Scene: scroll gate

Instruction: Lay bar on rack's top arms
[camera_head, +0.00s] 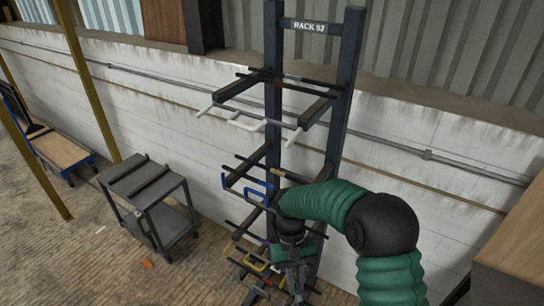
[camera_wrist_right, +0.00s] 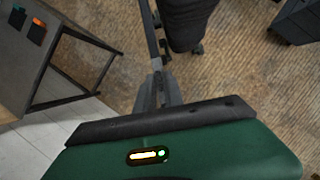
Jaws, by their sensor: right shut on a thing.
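My right gripper (camera_head: 297,272) is low in front of the rack, below the top arms, partly hidden by my green arm. In the right wrist view the gripper (camera_wrist_right: 160,95) is shut on a dark bar (camera_wrist_right: 151,35) that runs up out of the picture. My left gripper is not in view.
Lower rack arms carry a blue bent rod (camera_head: 247,186) and several other rods close to my right gripper. A dark two-shelf cart (camera_head: 180,222) stands left of the rack. A brown box-like surface (camera_head: 515,255) is at the right edge. Floor shows between cart and rack.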

